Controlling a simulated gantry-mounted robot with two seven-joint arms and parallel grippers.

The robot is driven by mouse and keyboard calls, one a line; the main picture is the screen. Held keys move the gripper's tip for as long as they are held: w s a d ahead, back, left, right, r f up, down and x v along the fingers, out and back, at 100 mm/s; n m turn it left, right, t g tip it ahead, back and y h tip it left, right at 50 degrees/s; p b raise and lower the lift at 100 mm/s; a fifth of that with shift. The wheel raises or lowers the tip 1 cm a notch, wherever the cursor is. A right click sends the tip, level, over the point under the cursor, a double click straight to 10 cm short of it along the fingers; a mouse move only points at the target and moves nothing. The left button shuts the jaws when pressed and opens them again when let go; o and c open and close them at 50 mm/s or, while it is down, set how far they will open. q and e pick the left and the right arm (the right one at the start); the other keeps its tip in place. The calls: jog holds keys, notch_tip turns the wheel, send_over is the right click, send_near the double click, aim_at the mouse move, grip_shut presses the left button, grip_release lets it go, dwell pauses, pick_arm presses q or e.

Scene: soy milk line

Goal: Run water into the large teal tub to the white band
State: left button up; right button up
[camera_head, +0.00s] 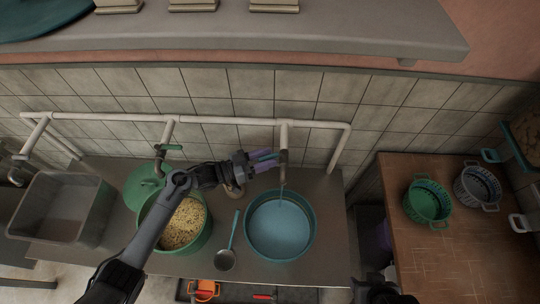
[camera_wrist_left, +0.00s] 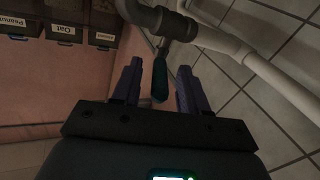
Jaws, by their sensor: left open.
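The large teal tub (camera_head: 312,240) stands on the metal counter under a wall tap (camera_head: 283,160). A thin stream (camera_head: 282,190) runs from the tap into the tub, and blue water (camera_head: 281,228) covers its bottom. I cannot make out the white band inside. My left gripper (camera_head: 268,161) is beside the tap with its purple fingers apart. In the left wrist view the tap's teal lever (camera_wrist_left: 159,80) shows between the open fingers. I cannot tell whether they touch it. A dark part of my right arm shows at the bottom edge; its fingers cannot be made out.
A green pot of beans (camera_head: 182,225) stands left of the tub, under my left arm, with a ladle (camera_head: 226,258) between them. A metal basin (camera_head: 62,215) is at far left. A wooden table (camera_head: 450,250) at right holds green (camera_head: 428,202) and grey baskets (camera_head: 477,187).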

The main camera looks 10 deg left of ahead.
pick_arm(q)
jog(key=shift+x, duration=0.8)
grip_shut()
